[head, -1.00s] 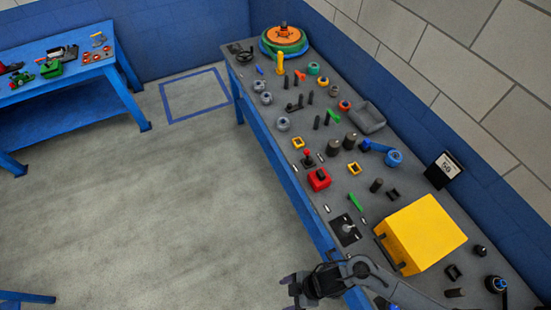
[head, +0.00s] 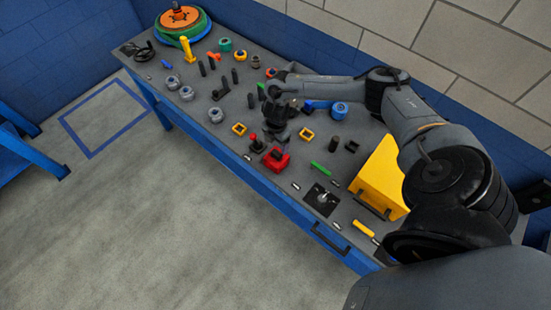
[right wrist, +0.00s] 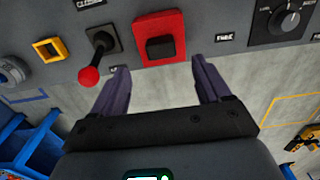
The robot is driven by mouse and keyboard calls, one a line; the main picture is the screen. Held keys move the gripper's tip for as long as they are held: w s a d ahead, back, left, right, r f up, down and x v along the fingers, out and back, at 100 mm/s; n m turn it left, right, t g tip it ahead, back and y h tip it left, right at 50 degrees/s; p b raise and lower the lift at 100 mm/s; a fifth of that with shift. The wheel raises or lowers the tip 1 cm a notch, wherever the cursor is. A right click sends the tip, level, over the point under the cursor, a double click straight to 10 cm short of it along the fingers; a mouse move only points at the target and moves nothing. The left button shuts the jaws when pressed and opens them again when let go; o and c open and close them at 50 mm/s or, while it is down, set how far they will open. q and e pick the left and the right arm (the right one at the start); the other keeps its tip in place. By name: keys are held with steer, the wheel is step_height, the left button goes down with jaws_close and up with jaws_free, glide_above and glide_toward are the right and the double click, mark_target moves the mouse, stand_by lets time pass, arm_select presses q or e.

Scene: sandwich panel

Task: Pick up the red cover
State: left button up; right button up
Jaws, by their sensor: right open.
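The red cover (head: 276,160) is a small red square block with a dark button-like square in it, on the grey panel near its front edge. In the right wrist view the red cover (right wrist: 176,22) sits at top centre, ahead of the gap between the fingers. My right gripper (right wrist: 162,78) is open and empty, with its two fingers apart and short of the cover. In the head view the right gripper (head: 279,130) hangs over the panel just behind the cover. My left gripper is not in view.
A red-knobbed lever (right wrist: 90,76) stands close left of the cover, near the left finger. A yellow square frame (right wrist: 49,50) lies farther left, and a black rotary dial (right wrist: 287,20) is at the right. A large yellow box (head: 382,172) stands right on the panel.

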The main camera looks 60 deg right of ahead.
mark_target(277, 153)
steer(key=shift+s+f+p, duration=0.1)
steer(key=shift+f+p, duration=0.25)
steer(key=shift+f, duration=3.6)
steer(key=shift+c, duration=0.2)
steer(key=c, duration=1.1)
steer(key=shift+o, duration=0.2)
steer(key=shift+r, duration=0.1)
steer(key=shift+r, duration=0.35)
step_height(277, 153, up, 4)
steer(key=shift+f, duration=0.2)
steer(key=s+d+r, duration=0.1)
steer(key=s+r, duration=0.2)
steer(key=s, duration=0.2)
steer(key=s+d+r+b, duration=0.1)
steer(key=s+r, duration=0.2)
steer(key=s, duration=0.3)
steer(key=shift+s+d+r, duration=0.15)
steer(key=shift+d+r, duration=0.15)
steer(key=shift+d, duration=0.05)
